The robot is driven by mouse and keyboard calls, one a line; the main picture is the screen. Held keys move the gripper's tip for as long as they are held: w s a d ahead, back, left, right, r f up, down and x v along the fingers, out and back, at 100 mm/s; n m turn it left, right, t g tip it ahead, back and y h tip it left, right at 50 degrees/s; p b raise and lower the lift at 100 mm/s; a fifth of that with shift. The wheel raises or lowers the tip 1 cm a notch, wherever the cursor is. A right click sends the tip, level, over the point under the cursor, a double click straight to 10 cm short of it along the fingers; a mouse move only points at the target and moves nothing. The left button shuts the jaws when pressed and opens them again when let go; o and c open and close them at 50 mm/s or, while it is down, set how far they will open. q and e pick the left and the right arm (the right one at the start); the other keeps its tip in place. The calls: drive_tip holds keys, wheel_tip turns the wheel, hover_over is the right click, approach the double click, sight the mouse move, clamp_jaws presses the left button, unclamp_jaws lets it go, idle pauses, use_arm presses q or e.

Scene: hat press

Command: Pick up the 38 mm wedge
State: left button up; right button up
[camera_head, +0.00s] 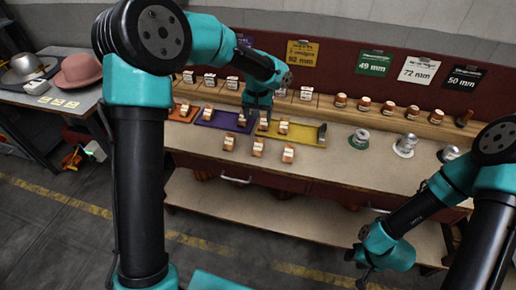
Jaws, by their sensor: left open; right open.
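Several small wooden wedges with white labels lie on the bench; the labels are too small to read, so I cannot tell which is the 38 mm wedge. Three stand in front of the mats: a left one (229,142), a middle one (258,148) and a right one (288,153). Others sit on the orange, purple (222,123) and yellow (306,135) mats. My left gripper (254,118) is open, pointing down near the border of the purple and yellow mats, close to wedges there; contact cannot be told. My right gripper (363,274) is open and empty, low in front of the bench.
More blocks stand on the back ledge (325,106). A side table (80,89) at left holds a pink hat (78,72) and a grey hat (23,68). The bench front is mostly clear.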

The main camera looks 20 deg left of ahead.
use_arm(q)
drive_tip(key=shift+w+d+r, duration=0.1)
drive_tip(key=shift+r, duration=0.15)
hover_over(258, 146)
drive_tip(key=f, duration=1.1)
drive_tip(key=shift+s+d+f, duration=0.15)
drive_tip(key=shift+s+f, duration=0.1)
drive_tip(key=shift+f, duration=0.4)
drive_tip(key=shift+w+f, duration=0.2)
drive_tip(key=shift+f, duration=2.4)
